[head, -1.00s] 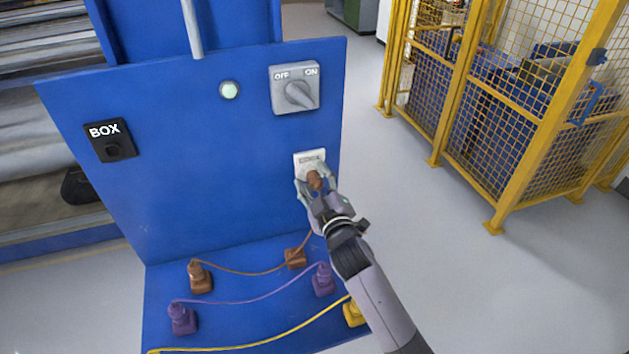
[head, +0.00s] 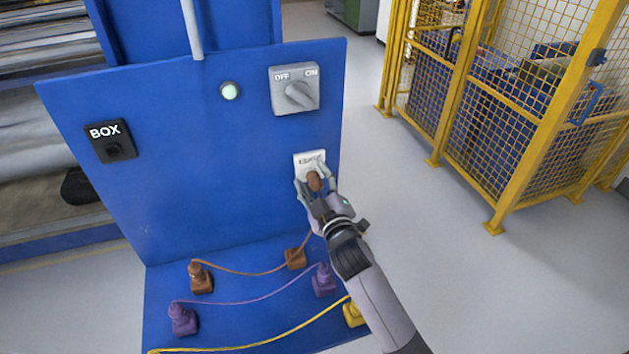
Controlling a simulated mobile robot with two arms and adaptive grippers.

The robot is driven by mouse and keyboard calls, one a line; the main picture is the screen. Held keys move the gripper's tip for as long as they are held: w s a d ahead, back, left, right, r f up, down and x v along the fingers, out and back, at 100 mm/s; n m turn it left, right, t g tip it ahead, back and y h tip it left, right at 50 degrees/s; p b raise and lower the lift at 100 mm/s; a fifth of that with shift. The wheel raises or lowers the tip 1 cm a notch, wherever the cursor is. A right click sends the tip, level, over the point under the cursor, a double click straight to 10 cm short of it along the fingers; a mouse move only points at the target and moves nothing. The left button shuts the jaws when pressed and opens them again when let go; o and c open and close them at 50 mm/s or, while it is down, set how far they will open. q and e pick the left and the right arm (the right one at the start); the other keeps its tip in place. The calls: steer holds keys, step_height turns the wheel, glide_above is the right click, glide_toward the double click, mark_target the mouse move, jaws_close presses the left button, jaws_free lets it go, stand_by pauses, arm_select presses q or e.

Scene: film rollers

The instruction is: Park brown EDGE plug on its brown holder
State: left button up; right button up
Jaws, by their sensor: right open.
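The brown EDGE plug (head: 314,181) is at the white EDGE socket (head: 309,157) on the upright blue panel. My right gripper (head: 312,186) is open with its fingers around the plug. The gripper hides part of the plug and of the cable. A brown holder (head: 295,259) on the blue shelf, below the socket, looks empty. Another brown plug (head: 197,273) stands upright on a brown holder at the left, with a brown cable running right from it. My left gripper is not in view.
Purple plugs (head: 182,317) and (head: 323,277) stand on purple holders, joined by a cable. A yellow holder (head: 354,313) and yellow cable lie in front. The panel carries a BOX socket (head: 110,141), a lamp (head: 229,90) and an OFF/ON switch (head: 296,91). A yellow fence (head: 505,120) stands right.

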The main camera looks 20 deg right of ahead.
steer(key=shift+c, duration=0.2)
steer(key=shift+f, duration=0.1)
jaws_close()
stand_by(0.5)
steer(key=o, duration=0.5)
jaws_free()
steer(key=s, duration=1.2)
steer(key=shift+d, duration=0.2)
